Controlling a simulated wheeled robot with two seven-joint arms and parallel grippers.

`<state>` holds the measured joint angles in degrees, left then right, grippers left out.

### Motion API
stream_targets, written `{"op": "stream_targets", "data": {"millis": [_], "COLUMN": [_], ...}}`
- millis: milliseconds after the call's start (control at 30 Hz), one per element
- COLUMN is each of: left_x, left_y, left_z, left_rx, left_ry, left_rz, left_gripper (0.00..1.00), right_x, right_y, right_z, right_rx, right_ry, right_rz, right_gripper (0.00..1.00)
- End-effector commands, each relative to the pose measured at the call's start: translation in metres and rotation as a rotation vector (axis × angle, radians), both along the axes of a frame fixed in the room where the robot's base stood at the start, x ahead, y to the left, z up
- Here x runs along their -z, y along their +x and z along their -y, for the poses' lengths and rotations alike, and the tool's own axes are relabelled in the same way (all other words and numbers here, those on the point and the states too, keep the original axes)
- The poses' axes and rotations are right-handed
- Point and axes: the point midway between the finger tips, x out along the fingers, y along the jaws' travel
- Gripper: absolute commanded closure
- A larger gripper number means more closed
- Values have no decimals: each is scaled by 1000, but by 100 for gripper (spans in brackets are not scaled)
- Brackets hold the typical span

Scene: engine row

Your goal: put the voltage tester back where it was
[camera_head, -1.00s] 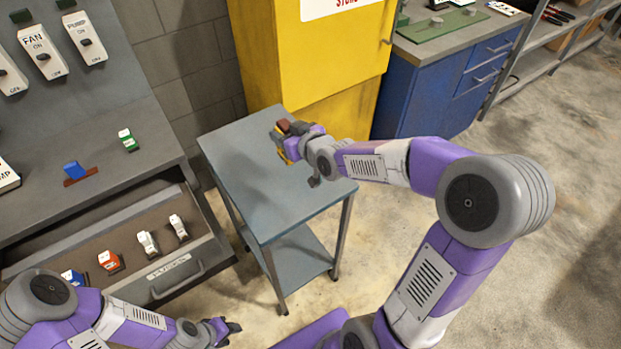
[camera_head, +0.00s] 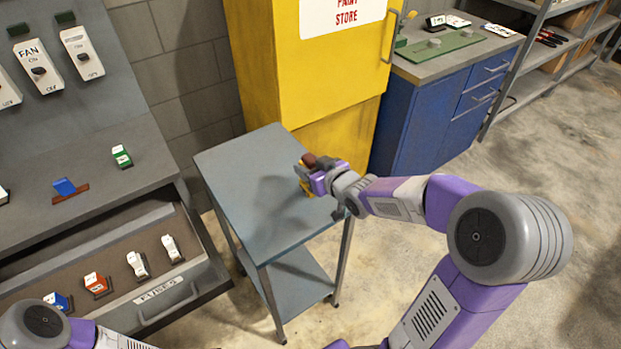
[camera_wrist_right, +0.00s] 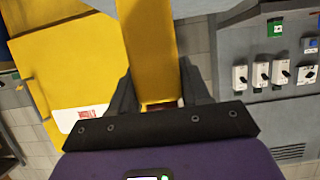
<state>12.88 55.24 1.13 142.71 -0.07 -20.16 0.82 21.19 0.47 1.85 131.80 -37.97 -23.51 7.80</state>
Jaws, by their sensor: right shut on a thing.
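My right gripper (camera_head: 308,177) is shut on the yellow voltage tester (camera_head: 304,187), over the right part of the blue-grey trolley top (camera_head: 250,195). In the right wrist view, a long yellow body, the tester (camera_wrist_right: 150,50), lies between the dark fingers (camera_wrist_right: 160,95). In the head view the gripper mostly hides it, and I cannot tell whether it touches the trolley top. A reddish-brown part (camera_head: 309,159) shows at the gripper's upper side. My left forearm shows at the lower left, but its gripper is out of the picture.
A yellow paint store cabinet (camera_head: 335,70) stands behind the trolley. A blue cabinet (camera_head: 425,120) with a green mat (camera_head: 440,45) on top is to its right, then shelving (camera_head: 545,60). At left, an open fuse drawer (camera_head: 165,300) extends below the switch panel (camera_head: 120,60).

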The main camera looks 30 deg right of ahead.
Motion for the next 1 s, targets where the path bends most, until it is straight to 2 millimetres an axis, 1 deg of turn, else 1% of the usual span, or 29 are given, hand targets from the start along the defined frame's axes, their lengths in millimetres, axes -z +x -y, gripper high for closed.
{"op": "stream_targets", "data": {"millis": [33, 133, 367, 533, 567, 700, 733, 1000], "left_x": [9, 14, 12, 17, 17, 16, 16, 15], "left_y": [0, 0, 0, 0, 0, 0, 0, 0], "left_z": [0, 0, 0, 0, 0, 0, 0, 0], "left_rx": [0, 0, 0, 0, 0, 0, 0, 0], "left_ry": [0, 0, 0, 0, 0, 0, 0, 0], "left_rz": [0, 0, 0, 0, 0, 0, 0, 0], "left_gripper": [57, 57, 57, 57, 57, 57, 57, 57], "right_x": [14, 27, 25, 30, 30, 29, 29, 29], "right_y": [0, 0, 0, 0, 0, 0, 0, 0], "right_z": [0, 0, 0, 0, 0, 0, 0, 0], "right_rx": [0, 1, 0, 0, 0, 0, 0, 0], "right_ry": [2, 2, -1, 0, 0, 0, 0, 0], "right_rz": [-2, -1, 2, 2, 0, 0, 0, 0], "right_gripper": [97, 97, 97, 97, 52, 30, 28, 28]}}
